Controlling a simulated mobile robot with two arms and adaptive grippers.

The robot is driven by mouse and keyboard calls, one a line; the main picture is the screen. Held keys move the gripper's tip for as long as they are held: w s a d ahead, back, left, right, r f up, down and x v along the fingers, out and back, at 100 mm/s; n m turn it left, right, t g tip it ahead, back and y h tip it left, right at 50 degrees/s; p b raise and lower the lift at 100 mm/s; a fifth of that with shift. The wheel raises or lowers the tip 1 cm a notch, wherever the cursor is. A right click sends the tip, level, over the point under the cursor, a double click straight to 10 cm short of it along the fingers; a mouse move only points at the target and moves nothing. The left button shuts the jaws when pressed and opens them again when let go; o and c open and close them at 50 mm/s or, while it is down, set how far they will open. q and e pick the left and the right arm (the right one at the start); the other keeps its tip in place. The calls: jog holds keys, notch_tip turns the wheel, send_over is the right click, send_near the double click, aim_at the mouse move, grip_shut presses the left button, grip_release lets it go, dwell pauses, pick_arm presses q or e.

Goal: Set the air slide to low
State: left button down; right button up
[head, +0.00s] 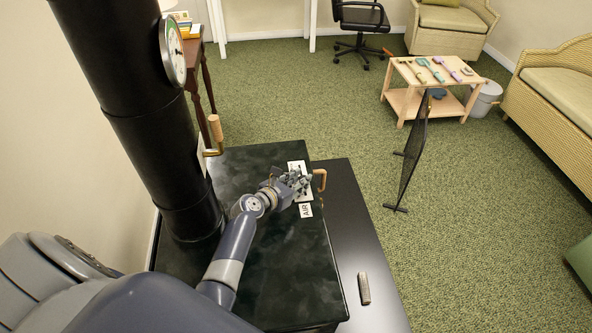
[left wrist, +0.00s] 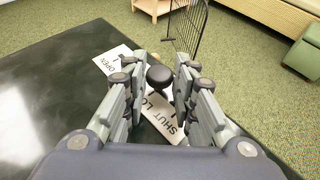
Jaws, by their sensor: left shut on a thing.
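The air slide's black round knob (left wrist: 159,77) stands between the fingers of my left gripper (left wrist: 160,90) in the left wrist view. The gripper is shut on it. Under it is a white scale plate (left wrist: 112,60), with OPEN at its far left end and SHUT at its near right end. Letters starting "LO" show between them, just below the knob; the rest is hidden by the fingers. In the head view my left gripper (head: 296,182) covers the knob and much of the plate (head: 306,192). My right gripper is not in view.
The slide is on the dark stove top (head: 265,280). A thick black flue pipe (head: 150,130) with a round dial (head: 173,50) rises at left. Wooden-grip handles (head: 216,128) and (head: 320,178) stick out near the top. A mesh screen (head: 415,150) stands on the carpet.

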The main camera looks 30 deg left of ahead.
pick_arm(q)
jog(key=c, duration=1.3)
grip_release()
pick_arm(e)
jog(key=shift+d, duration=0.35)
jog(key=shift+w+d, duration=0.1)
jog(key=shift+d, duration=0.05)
pick_arm(q)
jog(key=shift+s, duration=0.1)
jog(key=shift+s+r, duration=0.1)
jog(key=shift+s, duration=0.15)
jog(key=v, duration=1.1)
jog(key=shift+s+r, duration=0.1)
jog(key=shift+r, duration=0.05)
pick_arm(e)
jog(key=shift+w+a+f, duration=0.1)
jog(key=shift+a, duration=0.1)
